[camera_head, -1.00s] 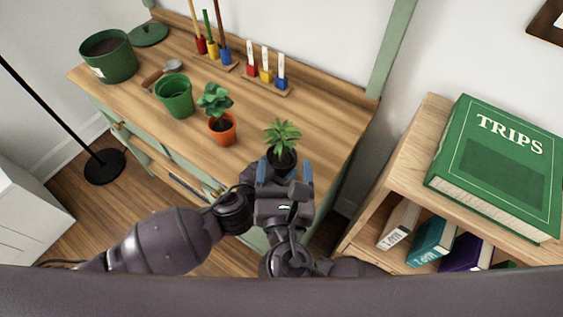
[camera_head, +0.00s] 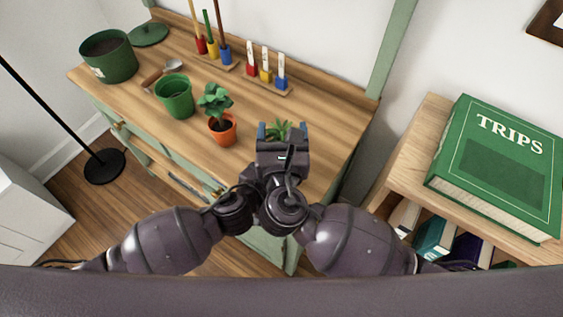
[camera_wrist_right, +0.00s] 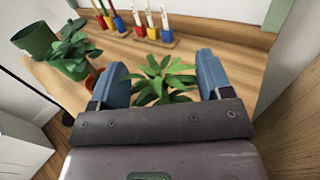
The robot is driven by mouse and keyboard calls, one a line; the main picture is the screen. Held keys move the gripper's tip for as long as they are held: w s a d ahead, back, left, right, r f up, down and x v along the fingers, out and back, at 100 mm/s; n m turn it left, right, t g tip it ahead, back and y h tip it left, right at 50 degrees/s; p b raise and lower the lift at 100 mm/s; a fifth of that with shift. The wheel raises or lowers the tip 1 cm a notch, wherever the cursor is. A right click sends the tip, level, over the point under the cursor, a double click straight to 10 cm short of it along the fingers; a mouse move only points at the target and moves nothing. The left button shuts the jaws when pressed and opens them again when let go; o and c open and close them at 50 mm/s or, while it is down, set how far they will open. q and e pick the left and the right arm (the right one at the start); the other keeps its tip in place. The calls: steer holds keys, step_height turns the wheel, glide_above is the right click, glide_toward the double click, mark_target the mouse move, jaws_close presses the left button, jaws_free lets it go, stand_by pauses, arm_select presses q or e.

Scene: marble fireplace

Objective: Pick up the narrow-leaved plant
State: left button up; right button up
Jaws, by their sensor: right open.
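The narrow-leaved plant (camera_head: 279,131) stands near the front right of the wooden worktop. In the head view, only its pointed green leaves show above my right gripper (camera_head: 282,128). The gripper is open, with one blue finger on each side of the plant. In the right wrist view, the leaves (camera_wrist_right: 162,82) spread between the two blue fingers of the gripper (camera_wrist_right: 163,68). The plant's pot is hidden by the gripper in both views, so I cannot tell whether the fingers touch it. My left gripper does not show.
A broad-leaved plant in an orange pot (camera_head: 222,130) stands just left. A bookshelf (camera_head: 410,160) with a green book (camera_head: 500,160) is at right.

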steer(key=c, duration=1.2)
steer(key=shift+r, duration=0.1)
step_height(320, 180, up, 10)
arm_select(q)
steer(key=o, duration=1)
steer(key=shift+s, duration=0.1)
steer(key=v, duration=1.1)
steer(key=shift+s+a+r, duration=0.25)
